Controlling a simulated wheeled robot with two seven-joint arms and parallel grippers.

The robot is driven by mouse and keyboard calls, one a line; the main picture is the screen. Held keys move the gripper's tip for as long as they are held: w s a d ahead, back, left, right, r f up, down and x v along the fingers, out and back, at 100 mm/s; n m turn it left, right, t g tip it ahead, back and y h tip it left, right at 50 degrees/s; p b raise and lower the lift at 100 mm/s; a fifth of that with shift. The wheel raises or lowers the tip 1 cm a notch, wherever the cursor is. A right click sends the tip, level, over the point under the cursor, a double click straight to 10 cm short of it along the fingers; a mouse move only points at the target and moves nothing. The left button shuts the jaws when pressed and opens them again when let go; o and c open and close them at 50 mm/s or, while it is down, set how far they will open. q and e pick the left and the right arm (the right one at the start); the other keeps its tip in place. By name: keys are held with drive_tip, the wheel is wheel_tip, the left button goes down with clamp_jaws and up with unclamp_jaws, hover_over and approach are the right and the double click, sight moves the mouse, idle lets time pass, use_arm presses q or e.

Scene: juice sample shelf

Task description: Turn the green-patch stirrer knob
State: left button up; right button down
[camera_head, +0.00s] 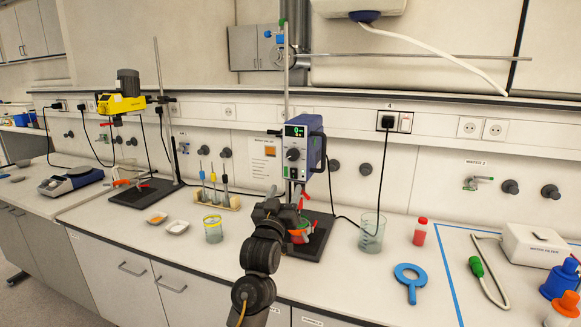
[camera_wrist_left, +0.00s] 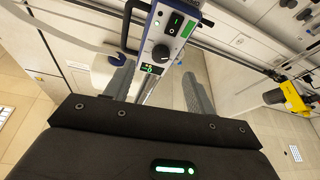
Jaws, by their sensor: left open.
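The stirrer (camera_head: 306,146) is a blue and white box on an upright rod at mid-bench. Its dark round knob (camera_head: 293,154) sits on the front panel below a lit green display. In the left wrist view the knob (camera_wrist_left: 161,53) shows beyond my fingers, and a green patch (camera_wrist_left: 189,27) is on the same panel. My left gripper (camera_head: 290,205) is below the panel in the head view. It also shows in the left wrist view (camera_wrist_left: 158,80), with its two fingers apart and nothing between them. It is not touching the knob. My right gripper is not in view.
A yellow stirrer (camera_head: 122,103) stands at the left. A glass beaker (camera_head: 372,233), a red-capped bottle (camera_head: 420,232) and a blue ring tool (camera_head: 410,282) stand or lie to the right. A jar (camera_head: 213,229) is at the left. A black cable hangs beside the stirrer.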

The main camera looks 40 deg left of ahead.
sight(292, 157)
use_arm(q)
drive_tip(key=shift+n, duration=0.3)
drive_tip(key=p+x, duration=0.1)
drive_tip(key=x, duration=0.2)
drive_tip(key=r+p+x, duration=0.1)
drive_tip(key=x, duration=0.2)
drive_tip(key=s+r+p+x, duration=0.1)
drive_tip(key=x, duration=0.3)
drive_tip(key=shift+a, duration=0.25)
drive_tip(key=shift+w+a+r+p, duration=0.2)
drive_tip(key=shift+w+a+p, duration=0.1)
drive_tip(key=shift+w+p, duration=0.25)
drive_tip(key=c, duration=1)
